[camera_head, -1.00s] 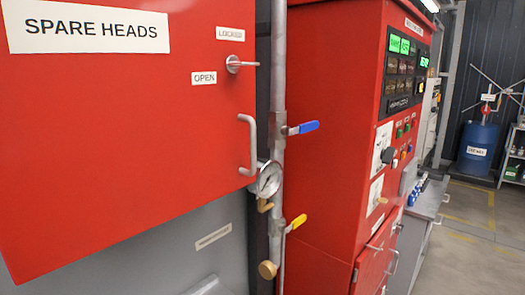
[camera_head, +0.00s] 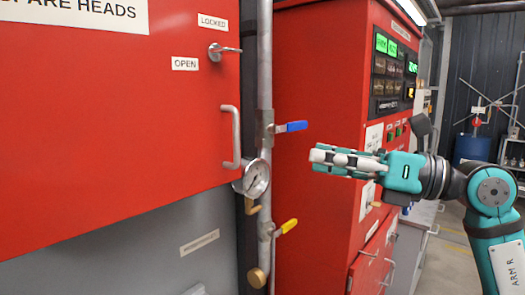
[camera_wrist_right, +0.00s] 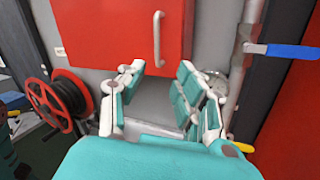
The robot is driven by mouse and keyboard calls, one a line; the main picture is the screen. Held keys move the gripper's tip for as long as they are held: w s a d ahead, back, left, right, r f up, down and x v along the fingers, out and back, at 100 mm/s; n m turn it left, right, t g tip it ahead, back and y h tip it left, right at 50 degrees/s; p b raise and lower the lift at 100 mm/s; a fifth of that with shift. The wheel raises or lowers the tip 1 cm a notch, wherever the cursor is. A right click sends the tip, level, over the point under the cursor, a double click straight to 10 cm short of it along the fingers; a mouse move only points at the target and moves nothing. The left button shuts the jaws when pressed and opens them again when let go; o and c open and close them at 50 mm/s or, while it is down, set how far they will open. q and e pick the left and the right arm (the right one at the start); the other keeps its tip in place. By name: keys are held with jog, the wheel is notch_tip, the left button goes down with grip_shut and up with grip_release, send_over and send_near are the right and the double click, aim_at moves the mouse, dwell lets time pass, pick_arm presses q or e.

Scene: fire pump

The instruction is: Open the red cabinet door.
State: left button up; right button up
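The red cabinet door (camera_head: 110,130) fills the left of the head view and looks shut. Its grey bar handle (camera_head: 231,137) is upright near the right edge. Above it, a metal latch lever (camera_head: 224,50) points right, by the LOCKED (camera_head: 213,21) and OPEN (camera_head: 185,64) labels. My right gripper (camera_head: 322,160) is to the right of the handle, pointing left, apart from the door. In the right wrist view, the gripper (camera_wrist_right: 161,72) is open and empty, with the handle (camera_wrist_right: 157,40) ahead, above the fingers. My left gripper is not in view.
A vertical pipe (camera_head: 265,80) with a blue valve lever (camera_head: 291,126), a gauge (camera_head: 256,178) and a yellow lever (camera_head: 289,226) stands just right of the door. A red control cabinet (camera_head: 318,90) is behind my right gripper. A hose reel (camera_wrist_right: 60,100) shows in the wrist view.

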jog(key=s+d+r+n+t+h, duration=0.1)
jog(key=s+r+n+t+h, duration=0.1)
jog(key=s, duration=0.3)
jog(key=p+x, duration=0.5)
jog(key=x, duration=1.2)
jog(key=shift+w+p, duration=0.4)
jog(key=shift+f, duration=0.1)
grip_shut()
